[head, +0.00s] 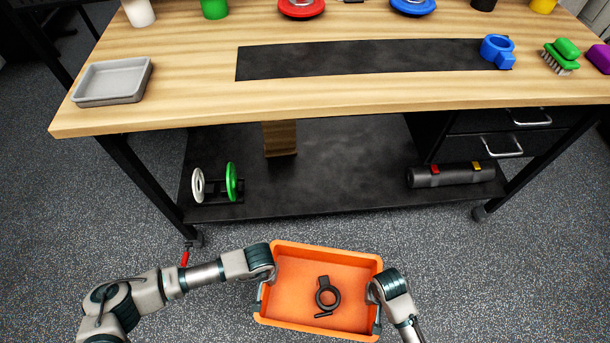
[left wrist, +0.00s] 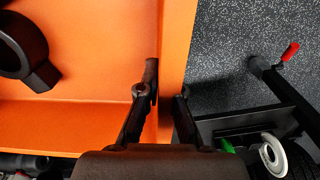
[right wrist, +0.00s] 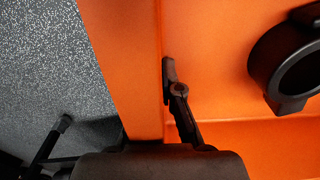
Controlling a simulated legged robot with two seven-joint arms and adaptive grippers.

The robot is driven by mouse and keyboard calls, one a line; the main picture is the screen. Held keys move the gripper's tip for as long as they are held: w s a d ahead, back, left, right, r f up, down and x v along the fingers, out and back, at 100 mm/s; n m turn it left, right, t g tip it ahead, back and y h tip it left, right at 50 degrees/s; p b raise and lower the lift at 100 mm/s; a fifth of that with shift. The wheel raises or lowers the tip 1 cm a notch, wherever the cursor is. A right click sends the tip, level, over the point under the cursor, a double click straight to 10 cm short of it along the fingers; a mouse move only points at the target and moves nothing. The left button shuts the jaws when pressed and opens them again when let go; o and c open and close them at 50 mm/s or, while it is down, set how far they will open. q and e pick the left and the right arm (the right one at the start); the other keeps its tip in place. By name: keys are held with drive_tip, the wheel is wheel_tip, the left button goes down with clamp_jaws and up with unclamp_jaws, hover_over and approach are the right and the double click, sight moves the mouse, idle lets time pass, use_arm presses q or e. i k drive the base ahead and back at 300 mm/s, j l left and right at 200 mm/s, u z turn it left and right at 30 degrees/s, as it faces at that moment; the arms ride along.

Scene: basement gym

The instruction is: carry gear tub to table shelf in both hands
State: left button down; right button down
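The orange gear tub (head: 300,262) is in front of the table, between my two grippers, with a black ring-shaped clamp (head: 327,297) lying inside. My left gripper (head: 264,290) is shut on the tub's left wall; in the left wrist view one finger is inside and one outside the orange wall (left wrist: 176,60). My right gripper (head: 376,312) is at the right wall; in the right wrist view one finger (right wrist: 175,95) lies against the inner face, and the other finger is hidden behind the wall. The black table shelf (head: 340,165) is low under the wooden tabletop (head: 190,95).
On the shelf, a small rack with a white and a green disc (head: 230,182) stands left, a wooden block (head: 280,138) at the back, and a black roll (head: 452,175) right. The shelf's middle is clear. Table legs (head: 145,185) flank it. A grey tray (head: 112,82) sits above.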

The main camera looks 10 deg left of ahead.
sight(334, 173)
drive_tip(key=i, duration=1.65)
